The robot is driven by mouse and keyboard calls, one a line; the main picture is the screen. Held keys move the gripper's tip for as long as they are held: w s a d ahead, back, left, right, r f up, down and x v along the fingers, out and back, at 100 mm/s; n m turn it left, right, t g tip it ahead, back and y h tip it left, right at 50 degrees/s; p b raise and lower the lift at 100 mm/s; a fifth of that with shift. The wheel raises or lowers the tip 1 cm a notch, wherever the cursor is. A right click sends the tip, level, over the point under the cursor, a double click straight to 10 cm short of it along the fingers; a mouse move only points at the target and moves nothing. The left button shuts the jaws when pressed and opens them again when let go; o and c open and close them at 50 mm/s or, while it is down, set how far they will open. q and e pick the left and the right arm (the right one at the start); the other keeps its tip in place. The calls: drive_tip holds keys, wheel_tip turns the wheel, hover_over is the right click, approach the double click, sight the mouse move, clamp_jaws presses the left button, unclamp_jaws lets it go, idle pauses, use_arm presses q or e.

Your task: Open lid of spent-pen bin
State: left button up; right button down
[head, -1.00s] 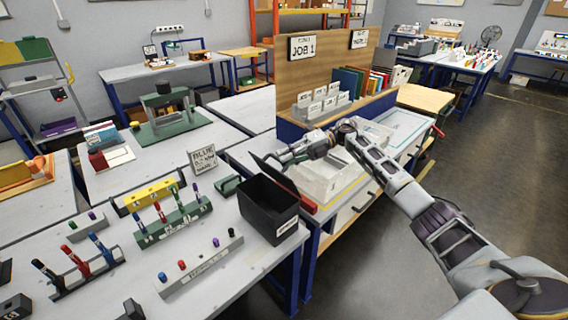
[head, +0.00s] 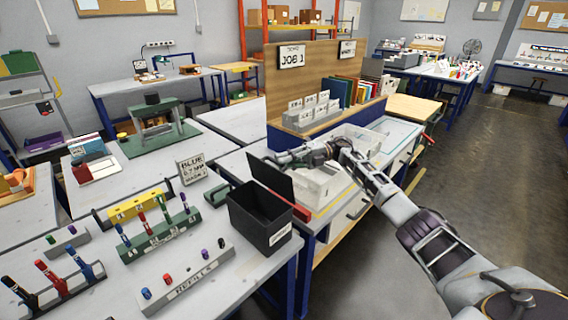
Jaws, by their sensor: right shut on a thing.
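The spent-pen bin (head: 262,222) is a black open-topped box with a white label on its front, standing at the right edge of the near table. Its black lid (head: 270,180) stands raised at the bin's back side, and the dark inside of the bin shows. My right gripper (head: 276,158) reaches in from the right and is shut on the lid near its upper edge. The fingertips are small and partly hidden there. My left gripper is out of view.
A pen rack (head: 158,232) and a refills block (head: 190,277) stand left of the bin. A "BLUE" sign (head: 194,168) stands behind it. A pale tray (head: 322,184) lies beneath my right arm. The floor at right is clear.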

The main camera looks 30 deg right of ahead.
drive_tip(key=shift+f, duration=0.15)
drive_tip(key=c, duration=1.5)
unclamp_jaws()
drive_tip(key=shift+s+d, duration=0.15)
drive_tip(key=shift+d, duration=2.85)
drive_tip(key=shift+s+d, duration=0.1)
drive_tip(key=shift+d, duration=2.85)
